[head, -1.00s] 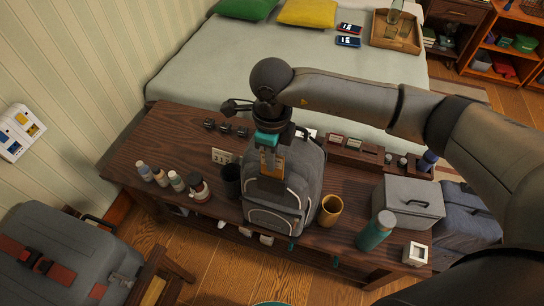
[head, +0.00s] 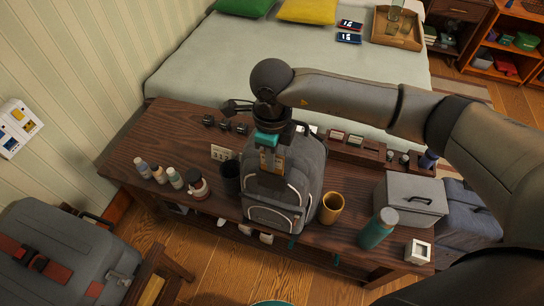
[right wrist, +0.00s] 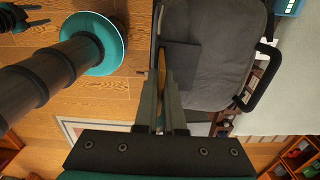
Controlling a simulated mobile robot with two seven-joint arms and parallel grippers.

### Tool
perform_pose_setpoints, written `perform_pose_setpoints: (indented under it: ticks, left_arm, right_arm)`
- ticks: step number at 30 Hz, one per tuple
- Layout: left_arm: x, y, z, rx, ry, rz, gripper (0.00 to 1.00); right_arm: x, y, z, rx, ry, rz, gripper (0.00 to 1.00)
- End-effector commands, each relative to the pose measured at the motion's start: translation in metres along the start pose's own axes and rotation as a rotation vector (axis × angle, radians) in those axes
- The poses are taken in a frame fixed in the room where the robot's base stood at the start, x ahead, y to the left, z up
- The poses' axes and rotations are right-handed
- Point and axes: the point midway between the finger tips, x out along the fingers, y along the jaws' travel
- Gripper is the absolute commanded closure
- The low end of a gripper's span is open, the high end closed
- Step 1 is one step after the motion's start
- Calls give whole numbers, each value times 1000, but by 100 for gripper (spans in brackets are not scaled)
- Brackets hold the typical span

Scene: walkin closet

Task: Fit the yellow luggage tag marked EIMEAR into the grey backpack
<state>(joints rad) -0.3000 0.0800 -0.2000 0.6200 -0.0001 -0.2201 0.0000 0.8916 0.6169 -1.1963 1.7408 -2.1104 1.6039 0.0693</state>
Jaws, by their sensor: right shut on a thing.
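The grey backpack (head: 268,217) stands upright on the dark wooden bench, with pale trim on its front pocket. My right gripper (head: 270,170) points down at the top and front of the backpack. It is shut on a thin orange-yellow piece, which I take to be the luggage tag (right wrist: 161,63); it shows edge-on between the fingers in the right wrist view. The name on it cannot be read. In that view the backpack (right wrist: 210,60) lies just right of the fingertips. Whether the tag touches the backpack is unclear. My left gripper does not show clearly.
A dark cup (head: 229,178) and a mustard cup (head: 332,208) flank the backpack closely. Several small bottles (head: 160,174) stand to its left. A teal bottle (head: 378,228) and a grey case (head: 410,198) stand to its right. The bed (head: 260,65) is behind the bench.

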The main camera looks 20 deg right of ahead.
Motion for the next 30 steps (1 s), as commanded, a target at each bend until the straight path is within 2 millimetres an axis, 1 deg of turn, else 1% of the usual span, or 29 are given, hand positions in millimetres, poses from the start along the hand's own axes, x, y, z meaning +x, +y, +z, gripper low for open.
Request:
perform_pose_setpoints:
  ticks: [27,28,30]
  left_arm:
    - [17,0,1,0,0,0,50]
    - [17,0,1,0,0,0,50]
    - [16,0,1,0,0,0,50]
  right_arm:
    - [19,0,0,0,0,0,100]
    - [20,0,0,0,0,0,92]
    - [19,0,0,0,0,0,85]
